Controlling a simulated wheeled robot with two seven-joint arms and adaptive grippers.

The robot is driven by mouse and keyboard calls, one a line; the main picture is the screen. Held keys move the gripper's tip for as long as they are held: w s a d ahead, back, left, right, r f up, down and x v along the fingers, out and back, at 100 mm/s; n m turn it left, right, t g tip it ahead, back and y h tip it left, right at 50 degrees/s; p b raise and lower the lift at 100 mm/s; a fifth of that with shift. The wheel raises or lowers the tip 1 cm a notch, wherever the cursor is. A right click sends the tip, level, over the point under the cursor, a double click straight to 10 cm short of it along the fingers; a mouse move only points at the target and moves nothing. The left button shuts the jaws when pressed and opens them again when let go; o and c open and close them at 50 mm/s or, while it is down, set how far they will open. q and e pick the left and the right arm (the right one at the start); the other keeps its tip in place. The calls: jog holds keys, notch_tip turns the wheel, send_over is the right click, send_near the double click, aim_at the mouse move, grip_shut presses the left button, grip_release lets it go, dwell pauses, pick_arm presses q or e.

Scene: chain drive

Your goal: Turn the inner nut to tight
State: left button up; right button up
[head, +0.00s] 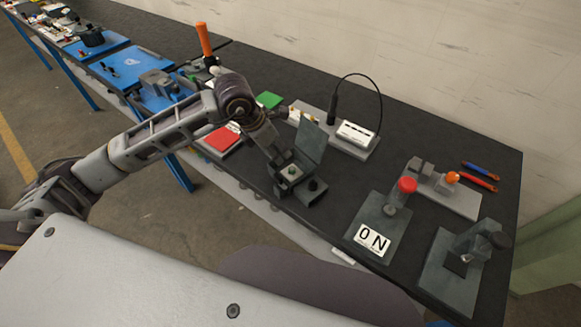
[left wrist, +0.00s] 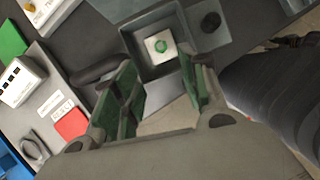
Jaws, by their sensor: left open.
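My left gripper (head: 277,157) is open and empty at the grey box (head: 312,142) with the raised lid, near the table's front edge. In the left wrist view its two fingers (left wrist: 160,75) are spread, with the box just beyond them. Inside the box is a white square plate (head: 291,173) with a round green piece (left wrist: 161,46) at its middle. A dark round knob (head: 313,185) stands beside it; it also shows in the left wrist view (left wrist: 211,21). I cannot make out a part that is clearly the inner nut. My right gripper is not in view.
Right of the box stand a plate with a red knob (head: 407,185) and an ON sign (head: 372,240), and a dark fixture (head: 476,243). A white-labelled device (head: 355,134) is behind. Left are a red pad (head: 222,139) and a green pad (head: 269,100).

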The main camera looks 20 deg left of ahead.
pick_arm(q)
jog(key=b, duration=0.2)
send_near(292, 169)
jog(key=f, duration=0.1)
jog(key=b+x, duration=0.1)
jog(key=x, duration=0.2)
jog(key=shift+w+d+f+b, duration=0.2)
jog(key=shift+f+b, duration=0.05)
jog(key=shift+b, duration=0.05)
jog(key=shift+b+x, duration=0.65)
jog(key=shift+x, duration=0.75)
jog(key=shift+w+d+f, duration=0.1)
jog(key=shift+w+f, duration=0.05)
jog(key=shift+f, duration=0.3)
jog(key=shift+c, duration=0.3)
jog(key=c, duration=0.5)
grip_shut()
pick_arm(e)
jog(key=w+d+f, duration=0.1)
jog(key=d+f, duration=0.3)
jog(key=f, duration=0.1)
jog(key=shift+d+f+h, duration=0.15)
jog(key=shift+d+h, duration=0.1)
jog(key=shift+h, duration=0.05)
